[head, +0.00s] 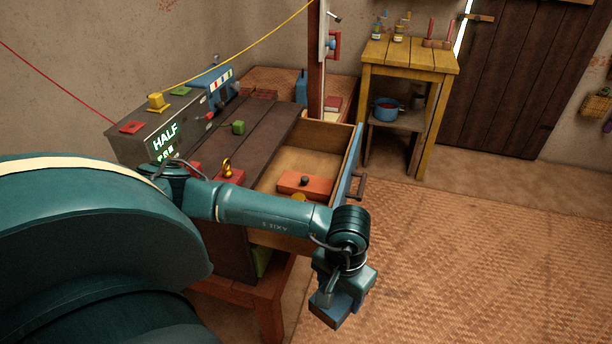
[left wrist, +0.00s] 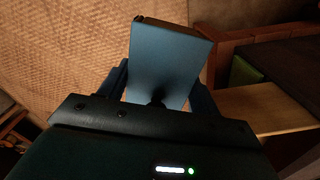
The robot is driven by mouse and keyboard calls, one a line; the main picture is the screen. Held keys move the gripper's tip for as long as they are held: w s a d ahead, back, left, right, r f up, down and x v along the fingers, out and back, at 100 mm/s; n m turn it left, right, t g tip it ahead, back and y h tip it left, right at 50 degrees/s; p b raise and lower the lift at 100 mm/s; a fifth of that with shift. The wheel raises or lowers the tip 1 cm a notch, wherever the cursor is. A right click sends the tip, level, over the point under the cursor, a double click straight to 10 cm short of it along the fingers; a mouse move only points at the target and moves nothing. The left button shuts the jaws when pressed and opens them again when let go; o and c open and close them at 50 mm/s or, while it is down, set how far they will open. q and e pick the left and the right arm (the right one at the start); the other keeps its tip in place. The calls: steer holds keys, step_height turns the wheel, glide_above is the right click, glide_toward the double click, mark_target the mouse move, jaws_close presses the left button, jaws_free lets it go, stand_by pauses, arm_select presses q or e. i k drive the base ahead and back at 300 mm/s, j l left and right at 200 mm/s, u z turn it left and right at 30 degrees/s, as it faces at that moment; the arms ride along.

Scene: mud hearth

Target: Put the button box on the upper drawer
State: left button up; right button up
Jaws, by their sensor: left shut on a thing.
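The open drawer (head: 350,165) has a blue front and a wooden inside. An orange block with a black knob (head: 305,184) lies in it. My right gripper is not in view.
A grey box with a lit display (head: 165,135) stands behind. A yellow table (head: 410,53) stands at the back. The woven floor mat (head: 480,240) is clear.

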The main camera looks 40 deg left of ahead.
mark_target(319, 166)
steer(key=i, duration=2.75)
steer(key=i+l+u, duration=0.2)
steer(key=i, duration=0.35)
steer(key=i+u, duration=0.2)
steer(key=i, duration=0.4)
steer(key=u, duration=2.95)
